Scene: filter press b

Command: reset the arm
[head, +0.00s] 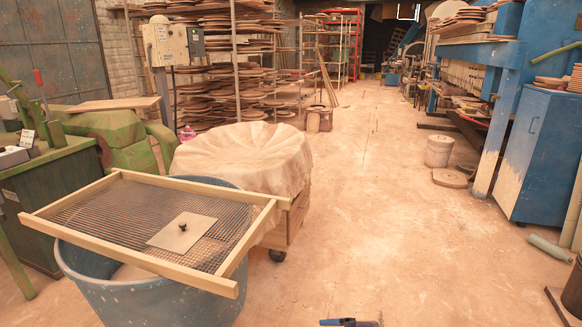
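A small blue and dark piece (348,322) shows at the bottom edge of the head view, right of the centre. It looks like the tip of my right gripper, with its blue end toward the left, but most of it is cut off by the frame. Whether it is open or shut does not show, and I see nothing held in it. It is over bare floor, apart from any object. My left gripper and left arm are not in view.
A blue tub (140,295) stands at the lower left, with a wood-framed mesh screen (110,212) and a square plate (182,231) on top. Behind it is a cloth-covered wheeled bin (245,155). A blue cabinet (537,150) stands right. The middle floor is clear.

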